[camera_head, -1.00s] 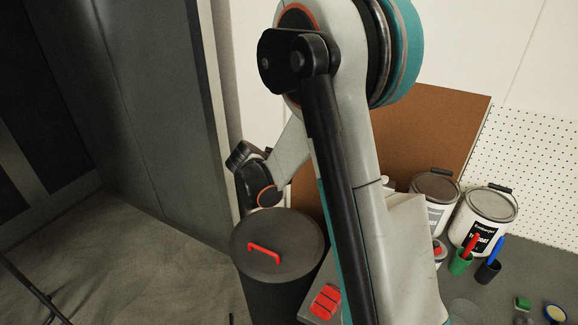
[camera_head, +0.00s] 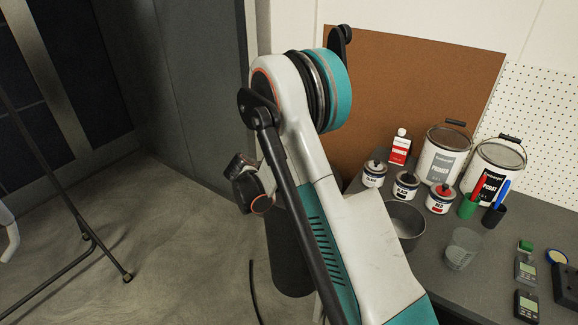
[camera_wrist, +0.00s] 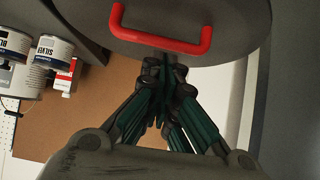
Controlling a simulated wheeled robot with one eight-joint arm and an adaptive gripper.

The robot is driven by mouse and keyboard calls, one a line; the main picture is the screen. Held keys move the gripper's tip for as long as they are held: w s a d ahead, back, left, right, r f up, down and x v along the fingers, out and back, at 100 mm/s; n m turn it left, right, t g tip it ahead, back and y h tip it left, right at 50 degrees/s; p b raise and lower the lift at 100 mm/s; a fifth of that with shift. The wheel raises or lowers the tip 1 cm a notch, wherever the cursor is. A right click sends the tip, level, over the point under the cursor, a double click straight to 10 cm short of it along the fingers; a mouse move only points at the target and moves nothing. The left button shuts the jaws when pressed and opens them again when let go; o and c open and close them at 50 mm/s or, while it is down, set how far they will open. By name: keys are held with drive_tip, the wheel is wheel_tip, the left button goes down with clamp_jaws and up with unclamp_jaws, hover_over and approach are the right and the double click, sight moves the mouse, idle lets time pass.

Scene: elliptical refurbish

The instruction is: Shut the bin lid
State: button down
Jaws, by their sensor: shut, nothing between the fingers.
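The dark, round bin (camera_head: 287,262) stands on the floor beside the workbench, partly covered by my arm in the head view. Its lid is hidden there. The grey disc-shaped lid (camera_wrist: 240,22) with a red bar handle (camera_wrist: 160,42) fills the top of the wrist view. My gripper (camera_wrist: 165,68) is shut and empty, its fingertips overlapping the lid's edge just below the handle in the picture. I cannot tell whether they touch, nor how far the lid is tilted. In the head view the gripper's fingers are hidden.
The workbench (camera_head: 440,285) at right holds paint cans (camera_head: 443,155), a metal bowl (camera_head: 402,225), a clear beaker (camera_head: 462,248) and pen cups. A brown board (camera_head: 410,90) leans behind. A black-legged stand (camera_head: 85,235) is at left; the floor between is mostly clear.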

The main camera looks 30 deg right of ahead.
drive_tip(key=shift+s+a+f, duration=0.1)
drive_tip(key=shift+a+f, duration=0.05)
drive_tip(key=shift+f, duration=0.5)
drive_tip(key=shift+s+a+f, duration=0.1)
drive_tip(key=shift+a+f, duration=0.1)
drive_tip(key=shift+f, duration=0.5)
drive_tip(key=shift+s+a+f, duration=0.1)
drive_tip(key=shift+a+f, duration=0.05)
drive_tip(key=shift+f, duration=0.5)
